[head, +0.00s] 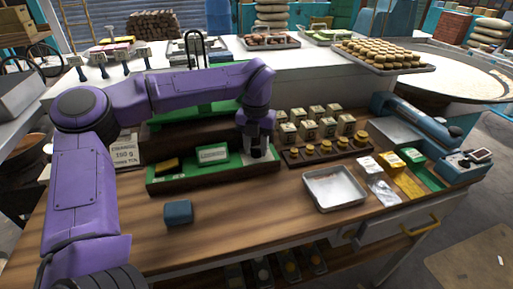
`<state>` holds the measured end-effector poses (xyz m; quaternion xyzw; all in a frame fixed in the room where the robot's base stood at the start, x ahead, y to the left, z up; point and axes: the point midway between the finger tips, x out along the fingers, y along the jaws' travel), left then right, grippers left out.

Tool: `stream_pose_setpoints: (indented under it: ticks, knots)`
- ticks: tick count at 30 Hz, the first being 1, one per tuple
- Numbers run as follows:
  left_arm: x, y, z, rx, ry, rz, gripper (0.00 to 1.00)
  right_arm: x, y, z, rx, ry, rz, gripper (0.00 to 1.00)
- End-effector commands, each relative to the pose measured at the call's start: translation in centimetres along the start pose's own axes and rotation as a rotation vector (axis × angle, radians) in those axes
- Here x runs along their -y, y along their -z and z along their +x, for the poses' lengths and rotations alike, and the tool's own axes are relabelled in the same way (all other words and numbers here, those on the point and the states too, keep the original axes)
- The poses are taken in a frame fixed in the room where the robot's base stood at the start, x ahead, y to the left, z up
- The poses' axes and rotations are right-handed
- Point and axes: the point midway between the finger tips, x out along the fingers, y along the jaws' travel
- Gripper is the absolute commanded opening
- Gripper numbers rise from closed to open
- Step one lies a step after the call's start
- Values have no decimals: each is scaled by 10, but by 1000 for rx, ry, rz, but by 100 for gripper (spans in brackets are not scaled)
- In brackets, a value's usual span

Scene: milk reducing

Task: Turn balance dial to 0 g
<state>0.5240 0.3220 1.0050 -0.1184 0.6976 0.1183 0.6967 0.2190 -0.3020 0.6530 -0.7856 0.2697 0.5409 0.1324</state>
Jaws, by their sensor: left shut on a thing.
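A green unit with a wooden front (215,180) sits mid-table, apparently the balance. It carries a white label (212,154) and a black and yellow piece (166,166). My left gripper (258,152) points down at its right end, over a pale grey part. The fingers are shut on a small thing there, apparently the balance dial. The fingers hide the dial, and I cannot read its setting. A card reading 190 g (123,155) stands to the left.
A wooden rack of brass weights (325,151) stands just right of my gripper, with several small boxes behind. A metal tray (335,188), packets (400,185) and a blue device (463,163) lie further right. A blue block (178,212) sits in front, with bare wood around it.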

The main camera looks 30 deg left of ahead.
Motion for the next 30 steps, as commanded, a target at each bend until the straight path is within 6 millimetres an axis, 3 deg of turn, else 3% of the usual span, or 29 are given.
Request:
stream_pose_setpoints:
  ticks: [15, 16, 18, 30]
  knots:
    - [0, -2, -4, 10, 3, -22, 8, 0, 0, 1, 0, 0, 0, 43]
    - [0, -2, -4, 10, 3, -22, 42, 0, 0, 1, 0, 0, 0, 43]
    - [0, -2, -3, 9, 2, -22, 64, 0, 0, 1, 0, 0, 0, 43]
    - [0, -1, -8, 3, 0, -19, 64, 0, 2, -5, 0, 0, 0, 43]
